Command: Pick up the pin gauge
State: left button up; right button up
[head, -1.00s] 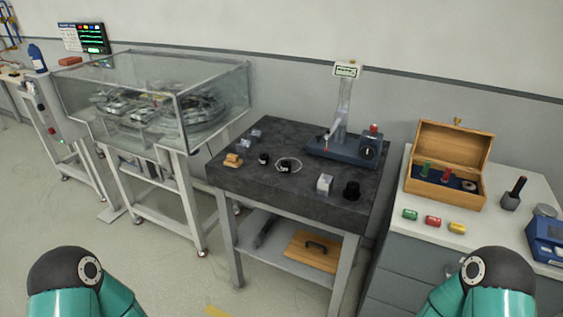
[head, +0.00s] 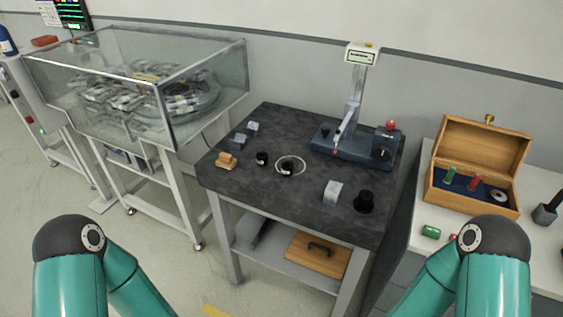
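No part is plainly marked as the pin gauge, and I cannot tell which one it is. In the head view an open wooden case (head: 436,190) holds an upright green pin (head: 451,174), a red pin (head: 475,183) and a grey ring (head: 498,196). A small green cylinder (head: 430,232) lies on the white cabinet top in front of it. A red piece beside it is mostly hidden by my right arm. On the dark table stand small black parts (head: 262,158), one inside a thin white ring (head: 286,170). My teal arms show at the bottom; both grippers are out of view.
The dark stone table (head: 265,200) also carries a measuring stand (head: 345,150), a pale block (head: 332,191), a black knob-like part (head: 364,202) and a brass-coloured piece (head: 227,160). A glass-covered machine (head: 150,90) stands at left. Open floor lies in front of the table.

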aim_at(470, 188)
jog(key=z, duration=1)
jog(key=i, duration=0.15)
jog(key=u, duration=2.1)
jog(key=k, duration=1.7)
jog(key=z, duration=0.9)
jog(key=i, duration=0.5)
